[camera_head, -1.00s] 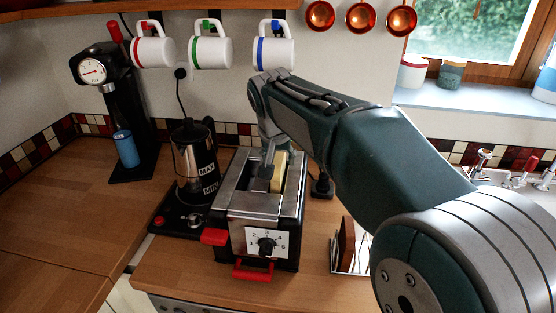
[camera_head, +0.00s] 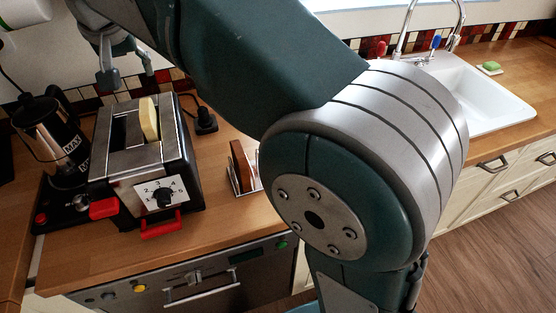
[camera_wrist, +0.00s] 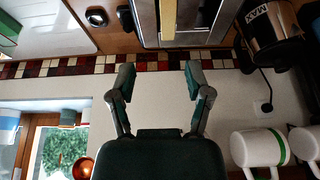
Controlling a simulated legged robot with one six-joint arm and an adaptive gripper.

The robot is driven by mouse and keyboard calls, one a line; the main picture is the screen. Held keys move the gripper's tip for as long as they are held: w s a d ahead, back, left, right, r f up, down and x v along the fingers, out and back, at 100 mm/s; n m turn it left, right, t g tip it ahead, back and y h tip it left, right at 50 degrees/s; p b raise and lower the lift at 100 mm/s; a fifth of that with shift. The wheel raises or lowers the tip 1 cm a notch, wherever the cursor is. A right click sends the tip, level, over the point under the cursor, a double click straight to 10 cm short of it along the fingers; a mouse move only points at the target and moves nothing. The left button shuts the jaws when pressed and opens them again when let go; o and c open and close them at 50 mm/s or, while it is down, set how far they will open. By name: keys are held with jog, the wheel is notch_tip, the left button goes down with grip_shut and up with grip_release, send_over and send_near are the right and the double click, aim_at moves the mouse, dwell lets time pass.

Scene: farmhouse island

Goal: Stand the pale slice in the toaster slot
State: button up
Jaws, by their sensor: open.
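The pale slice (camera_head: 149,118) stands upright in the right-hand slot of the toaster (camera_head: 125,165), its top edge above the metal top. The lower part of the slice is hidden inside the slot. My gripper (camera_head: 124,76) is open and empty, behind and above the toaster and apart from the slice. In the wrist view my gripper's fingers (camera_wrist: 160,76) are spread wide with nothing between them. The toaster also shows at the top of that view (camera_wrist: 203,34).
A black plug (camera_head: 205,121) lies behind. White mugs (camera_wrist: 258,148) hang on the wall. The sink (camera_head: 480,95) is far right.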

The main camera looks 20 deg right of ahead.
jog(key=s+d+f, duration=0.1)
jog(key=s+d, duration=0.4)
jog(key=d, duration=0.5)
jog(key=s+d+f, duration=0.6)
jog(key=s+f, duration=0.1)
jog(key=s, duration=0.1)
jog(key=s+d+f+t, duration=0.1)
jog(key=s+d+f, duration=0.6)
jog(key=s, duration=0.2)
jog(key=shift+s+f, duration=0.25)
jog(key=shift+s, duration=0.05)
jog(key=shift+o, duration=0.3)
